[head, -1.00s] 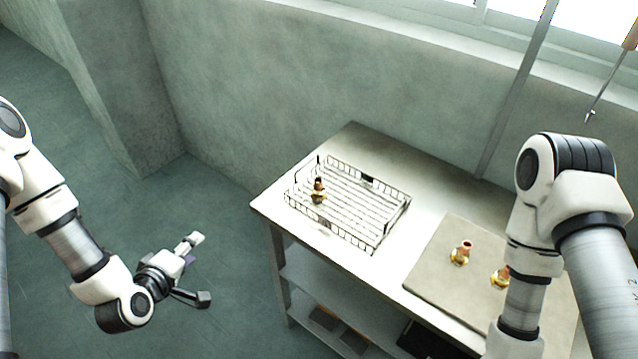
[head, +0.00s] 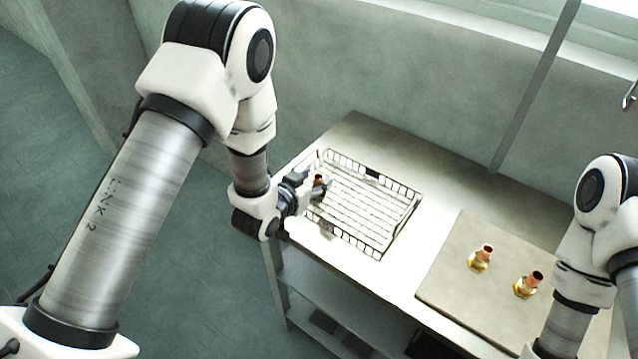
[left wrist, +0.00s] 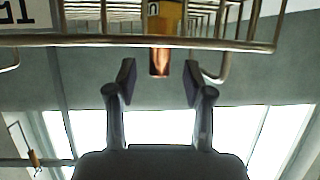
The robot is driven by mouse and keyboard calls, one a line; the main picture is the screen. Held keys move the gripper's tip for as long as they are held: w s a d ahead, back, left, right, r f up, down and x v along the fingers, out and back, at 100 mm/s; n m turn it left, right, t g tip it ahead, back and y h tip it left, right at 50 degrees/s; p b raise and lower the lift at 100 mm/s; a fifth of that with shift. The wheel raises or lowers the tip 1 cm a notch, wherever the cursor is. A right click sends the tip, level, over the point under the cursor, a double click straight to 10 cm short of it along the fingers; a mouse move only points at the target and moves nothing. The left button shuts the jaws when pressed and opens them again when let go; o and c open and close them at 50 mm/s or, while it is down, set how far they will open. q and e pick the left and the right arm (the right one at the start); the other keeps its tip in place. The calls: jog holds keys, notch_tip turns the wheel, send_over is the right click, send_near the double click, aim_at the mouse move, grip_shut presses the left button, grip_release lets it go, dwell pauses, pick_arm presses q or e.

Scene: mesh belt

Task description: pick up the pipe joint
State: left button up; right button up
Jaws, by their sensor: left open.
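A pipe joint (head: 319,180) with a copper end stands at the left end of the wire basket (head: 398,226). My left gripper (head: 312,191) is at that end of the basket, right by this joint and partly hiding it. In the left wrist view, the fingers of the gripper (left wrist: 159,82) are apart. The copper end of the pipe joint (left wrist: 161,62) shows between and just beyond the fingertips, with no finger visibly touching it. The basket wires (left wrist: 90,40) cross in front of its upper part. My right gripper is out of the picture.
Two more pipe joints, one (head: 481,258) and another (head: 528,285), stand on a flat board (head: 450,270) at the right of the table (head: 372,133). The wall is behind the table. Bare tabletop lies between basket and board.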

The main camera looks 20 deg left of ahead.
aim_at(318, 179)
pick_arm(q)
jog(key=shift+x, duration=1)
grip_shut()
jog(key=shift+r, duration=0.1)
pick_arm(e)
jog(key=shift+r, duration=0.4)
